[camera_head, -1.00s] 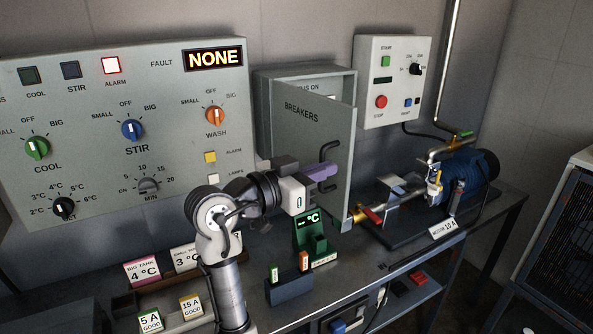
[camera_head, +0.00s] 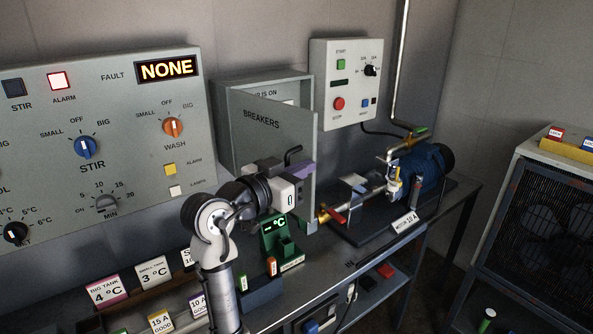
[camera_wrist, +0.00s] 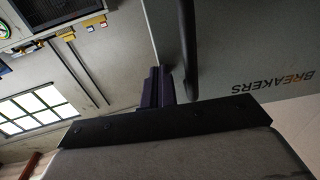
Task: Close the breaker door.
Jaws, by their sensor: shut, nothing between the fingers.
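The breaker door (camera_head: 262,132), a grey panel marked BREAKERS, stands ajar, swung out from its grey wall box (camera_head: 222,140). Part of the box's inside shows above the door's top edge. A dark bar handle (camera_head: 293,152) is on the door's face, partly hidden by my gripper. My gripper (camera_head: 304,171) has purple fingers, shut and empty, in front of the door near its free right edge, just below the handle. In the wrist view the fingers (camera_wrist: 156,88) are beside the handle (camera_wrist: 188,45), with the door (camera_wrist: 245,50) at right; whether they touch it I cannot tell.
A control panel (camera_head: 130,135) is on the wall at left, and a start/stop box (camera_head: 345,85) at right. The bench below carries a blue motor (camera_head: 420,170) with pipework, a green display stand (camera_head: 280,240) and several label cards.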

